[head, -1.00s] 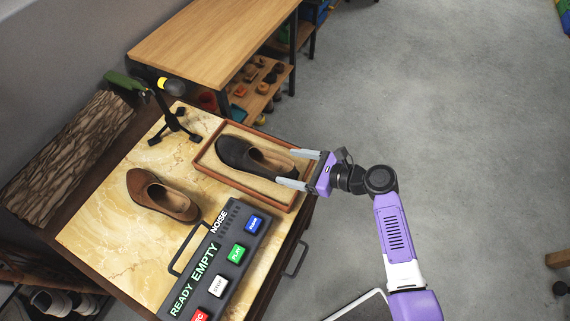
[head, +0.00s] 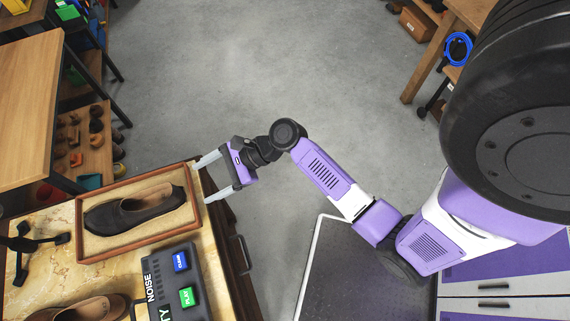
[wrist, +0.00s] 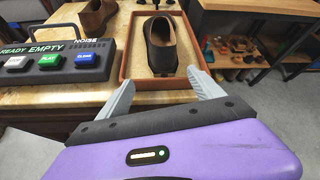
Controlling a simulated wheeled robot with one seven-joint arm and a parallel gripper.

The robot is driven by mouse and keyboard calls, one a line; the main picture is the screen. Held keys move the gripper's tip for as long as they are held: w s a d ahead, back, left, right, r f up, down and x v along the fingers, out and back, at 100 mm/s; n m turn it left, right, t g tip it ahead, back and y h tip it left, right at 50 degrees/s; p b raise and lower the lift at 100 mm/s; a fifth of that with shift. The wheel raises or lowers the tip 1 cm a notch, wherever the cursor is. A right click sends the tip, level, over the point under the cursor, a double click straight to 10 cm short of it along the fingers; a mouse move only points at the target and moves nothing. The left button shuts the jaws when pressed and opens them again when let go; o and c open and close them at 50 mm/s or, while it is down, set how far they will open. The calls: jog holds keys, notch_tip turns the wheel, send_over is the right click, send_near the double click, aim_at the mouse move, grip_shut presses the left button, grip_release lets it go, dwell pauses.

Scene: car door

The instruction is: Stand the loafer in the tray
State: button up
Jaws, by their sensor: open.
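A dark brown loafer (head: 134,211) stands upright on its sole in the tray (head: 88,249), toe pointing left in the head view. The tray is shallow, with a reddish-brown rim and a pale inside. In the wrist view the dark loafer (wrist: 161,45) shows heel first, inside the tray (wrist: 125,68). A second, lighter brown loafer (head: 85,309) stands on the tabletop outside the tray, partly cut off by the frame. My gripper (head: 213,175) is open and empty, just off the tray's right end, apart from the dark loafer.
A black box with coloured buttons (head: 178,283) lies beside the tray. A black stand (head: 35,240) is left of the tray. A wooden table with shelves (head: 25,115) stands behind. The grey floor (head: 260,70) beyond my gripper is clear.

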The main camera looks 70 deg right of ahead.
jog(key=s+a+f+n+h, duration=0.2)
jog(key=s+n+h, duration=0.4)
jog(key=s+n, duration=0.7)
jog(key=s+a+r+n+t, duration=0.2)
jog(key=s+r+n, duration=0.3)
jog(key=r+n, duration=0.2)
jog(key=s+a+r+n+t, duration=0.2)
jog(key=s+r+n, duration=0.3)
jog(key=r, duration=0.7)
jog(key=shift+s+r+n+h, duration=0.2)
jog(key=shift+s+n+h, duration=0.15)
jog(key=shift+n, duration=0.55)
